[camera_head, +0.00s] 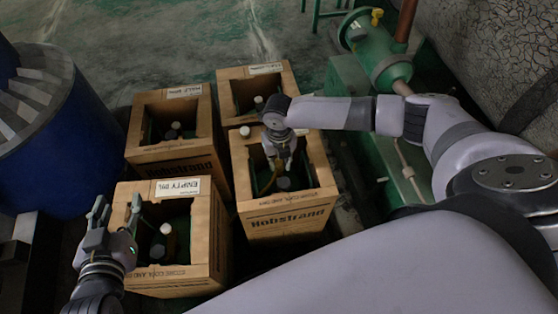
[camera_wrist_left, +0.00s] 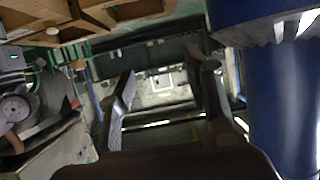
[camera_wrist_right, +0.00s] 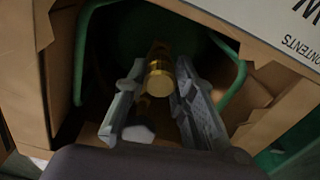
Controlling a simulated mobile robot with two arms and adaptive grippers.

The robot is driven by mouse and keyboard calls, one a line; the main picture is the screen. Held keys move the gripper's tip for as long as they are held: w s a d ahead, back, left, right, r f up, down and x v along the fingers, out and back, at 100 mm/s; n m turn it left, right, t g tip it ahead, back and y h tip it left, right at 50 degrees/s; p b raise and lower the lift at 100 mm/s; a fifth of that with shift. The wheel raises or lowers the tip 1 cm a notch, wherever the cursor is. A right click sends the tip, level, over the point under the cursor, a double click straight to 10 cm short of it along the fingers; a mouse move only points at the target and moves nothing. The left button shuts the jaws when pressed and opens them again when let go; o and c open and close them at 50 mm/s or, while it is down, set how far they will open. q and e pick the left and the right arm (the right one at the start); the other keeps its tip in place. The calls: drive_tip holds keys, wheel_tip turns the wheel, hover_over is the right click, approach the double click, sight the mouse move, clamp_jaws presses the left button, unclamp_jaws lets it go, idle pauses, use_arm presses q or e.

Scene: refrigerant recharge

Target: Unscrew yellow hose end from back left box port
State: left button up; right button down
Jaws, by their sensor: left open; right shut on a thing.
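My right gripper (camera_head: 280,160) reaches down into the near right wooden box (camera_head: 288,220). In the right wrist view its fingers (camera_wrist_right: 160,82) are shut on a yellow brass cylindrical end (camera_wrist_right: 159,76) inside a box opening. Whether the brass end is still joined to a port cannot be told. The back left box (camera_head: 174,158) has dark fittings inside, and no gripper is at it. My left gripper (camera_head: 118,210) is open and empty, left of the near left box (camera_head: 177,239).
A back right box (camera_head: 228,85) stands behind. A blue barrel (camera_head: 55,135) is at the left. The boxes stand close together. Floor behind them is clear.

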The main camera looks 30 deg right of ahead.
drive_tip(key=shift+r, duration=0.25)
drive_tip(key=shift+r+p, duration=0.2)
drive_tip(key=shift+p, duration=0.25)
drive_tip(key=shift+r+p, duration=0.9)
drive_tip(key=shift+p, duration=0.05)
use_arm(q)
drive_tip(key=s+a+f+g+y, duration=0.1)
drive_tip(key=s+a+f+g, duration=0.1)
drive_tip(key=s+f+g, duration=0.2)
drive_tip(key=s+a+f+g+y, duration=0.1)
drive_tip(key=s+a+f+g, duration=0.2)
drive_tip(key=s, duration=0.7)
drive_tip(key=shift+f+n+g+p, duration=0.3)
drive_tip(key=shift+f+g, duration=0.8)
drive_tip(key=shift+g, duration=0.1)
use_arm(e)
drive_tip(key=shift+r, duration=0.25)
use_arm(q)
drive_tip(key=shift+y, duration=0.3)
